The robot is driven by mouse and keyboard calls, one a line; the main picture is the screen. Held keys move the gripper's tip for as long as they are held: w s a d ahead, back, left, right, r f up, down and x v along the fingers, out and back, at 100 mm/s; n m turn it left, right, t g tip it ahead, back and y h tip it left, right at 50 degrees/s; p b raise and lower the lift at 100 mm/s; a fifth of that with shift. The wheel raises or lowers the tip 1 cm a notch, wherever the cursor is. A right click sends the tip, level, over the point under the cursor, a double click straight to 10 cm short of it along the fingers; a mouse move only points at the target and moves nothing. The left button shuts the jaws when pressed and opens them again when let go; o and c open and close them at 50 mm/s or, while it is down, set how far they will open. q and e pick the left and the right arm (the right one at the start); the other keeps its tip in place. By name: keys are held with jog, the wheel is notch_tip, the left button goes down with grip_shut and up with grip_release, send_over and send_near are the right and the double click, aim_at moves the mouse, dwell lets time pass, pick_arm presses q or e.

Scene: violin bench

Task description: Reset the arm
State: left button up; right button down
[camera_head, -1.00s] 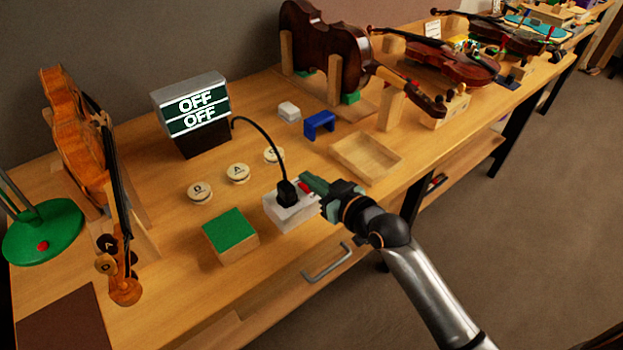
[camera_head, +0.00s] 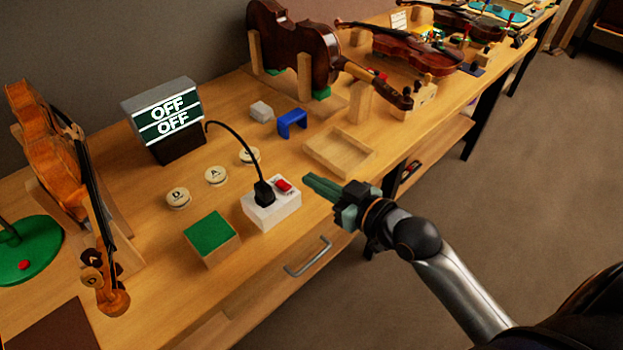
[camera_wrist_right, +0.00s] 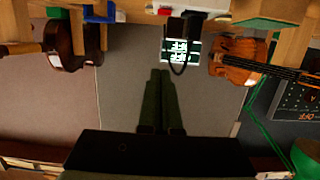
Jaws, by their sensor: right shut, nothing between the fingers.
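My right gripper (camera_head: 318,187) is shut and empty in the head view. Its green fingers point left, a little to the right of a white power box (camera_head: 281,213) and apart from it. The box carries a red switch (camera_head: 283,185) and a black plug (camera_head: 263,193) with a cable that runs up toward a display (camera_head: 167,119) reading OFF on both lines. In the right wrist view the shut fingers (camera_wrist_right: 161,75) lie side by side, and the display (camera_wrist_right: 180,48) shows upside down. My left gripper is not in view.
A wooden tray (camera_head: 368,162), a blue block (camera_head: 292,122) and a green-topped block (camera_head: 209,233) stand on the bench. Round lettered discs (camera_head: 216,175) lie near the display. Violins stand at the left (camera_head: 50,150) and back (camera_head: 292,42). Open floor (camera_head: 520,200) lies to the right.

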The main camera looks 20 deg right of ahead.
dwell(0.3)
jog(key=s+f+g+h, duration=0.1)
jog(key=s+f, duration=0.4)
jog(key=f, duration=0.3)
jog(key=s+a+f+m+g+h, duration=0.1)
jog(key=s+f+g, duration=0.1)
jog(key=s+f, duration=0.4)
jog(key=s+a+f+m+g+h, duration=0.1)
jog(key=s+f, duration=0.4)
jog(key=f, duration=0.7)
jog(key=shift+s+a+f+g, duration=0.15)
jog(key=shift+s+a+g, duration=0.1)
jog(key=shift+g, duration=0.45)
